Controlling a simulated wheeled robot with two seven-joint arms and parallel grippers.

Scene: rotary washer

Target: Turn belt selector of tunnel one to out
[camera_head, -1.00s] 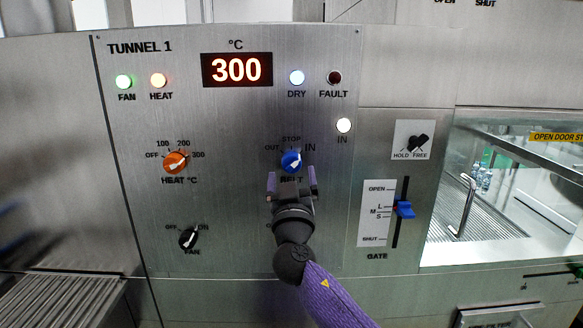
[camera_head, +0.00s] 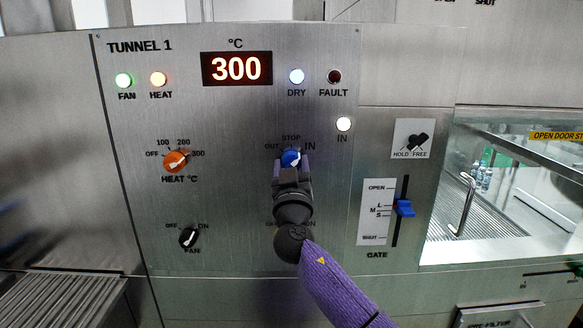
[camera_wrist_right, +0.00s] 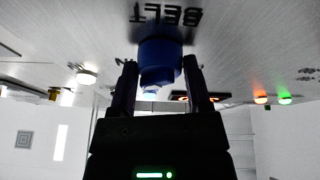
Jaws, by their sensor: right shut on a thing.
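The belt selector (camera_head: 291,157) is a blue round knob on the TUNNEL 1 panel (camera_head: 240,120), with OUT, STOP and IN printed around it. Its white pointer is turned up and right, toward IN. My right gripper (camera_head: 291,166) has its fingers on both sides of the knob and is shut on it. In the right wrist view, the blue knob (camera_wrist_right: 160,60) sits between the two dark fingers (camera_wrist_right: 160,82), with the word BELT beyond it. The gripper hides the BELT label in the head view. My left gripper does not show.
The orange heat knob (camera_head: 176,161) and the black fan knob (camera_head: 189,237) are to the left on the panel. A lit IN lamp (camera_head: 343,124) is up and right. The blue gate lever (camera_head: 404,208) is to the right. The panel below the arm is flat.

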